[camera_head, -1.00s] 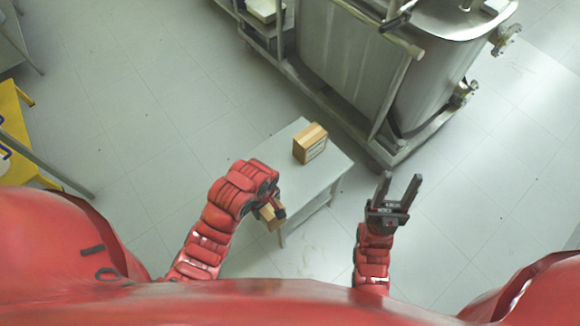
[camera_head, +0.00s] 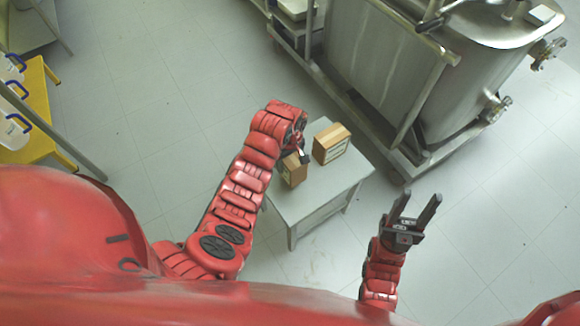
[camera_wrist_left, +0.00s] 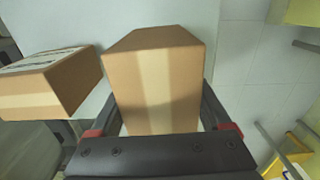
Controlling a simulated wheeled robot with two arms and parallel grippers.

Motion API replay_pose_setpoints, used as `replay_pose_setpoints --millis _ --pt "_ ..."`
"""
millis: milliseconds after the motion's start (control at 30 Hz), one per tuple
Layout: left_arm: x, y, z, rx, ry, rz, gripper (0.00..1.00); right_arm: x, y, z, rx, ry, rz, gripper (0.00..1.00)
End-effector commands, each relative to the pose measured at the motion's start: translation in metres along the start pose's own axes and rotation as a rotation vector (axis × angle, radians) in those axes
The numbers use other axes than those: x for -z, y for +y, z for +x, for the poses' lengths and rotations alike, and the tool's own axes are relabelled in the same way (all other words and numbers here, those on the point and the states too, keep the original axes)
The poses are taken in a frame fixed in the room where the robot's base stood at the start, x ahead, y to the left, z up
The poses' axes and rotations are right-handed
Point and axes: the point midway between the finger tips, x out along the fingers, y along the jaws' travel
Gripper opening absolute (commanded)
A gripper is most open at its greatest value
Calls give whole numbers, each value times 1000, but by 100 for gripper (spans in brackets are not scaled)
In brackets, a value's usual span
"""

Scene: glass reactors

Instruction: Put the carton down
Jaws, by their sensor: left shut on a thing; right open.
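The carton (camera_head: 294,171) is a small brown box with a paler tape strip. My left gripper (camera_head: 302,156) is shut on it, over the left part of a small grey table (camera_head: 321,193). In the left wrist view the carton (camera_wrist_left: 153,80) sits upright between the two fingers. I cannot tell whether its base touches the tabletop. My right gripper (camera_head: 413,211) is open and empty, to the right of the table.
A second brown carton (camera_head: 331,144) stands on the table, close to the right of the held one. A large steel vessel (camera_head: 385,75) on a frame stands behind the table. A yellow stand (camera_head: 38,95) is at the far left. The tabletop's front right is bare.

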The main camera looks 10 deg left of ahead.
Motion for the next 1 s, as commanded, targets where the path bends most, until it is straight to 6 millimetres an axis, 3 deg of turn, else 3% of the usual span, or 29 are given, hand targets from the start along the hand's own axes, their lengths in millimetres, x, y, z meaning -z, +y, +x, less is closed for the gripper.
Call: replay_pose_setpoints --millis 300,600,633,733,1000 --pt "0 0 33 -1 1 1 8 0 0 -1 0 0 0 50" --pt "0 0 35 -2 1 1 8 0 0 -1 0 0 0 50" --pt "0 0 36 -2 1 1 83 0 0 -1 0 0 0 50" --pt "0 0 36 -2 1 1 100 0 0 -1 0 0 0 50" --pt "0 0 34 -2 2 1 100 0 0 0 0 0 0 50"
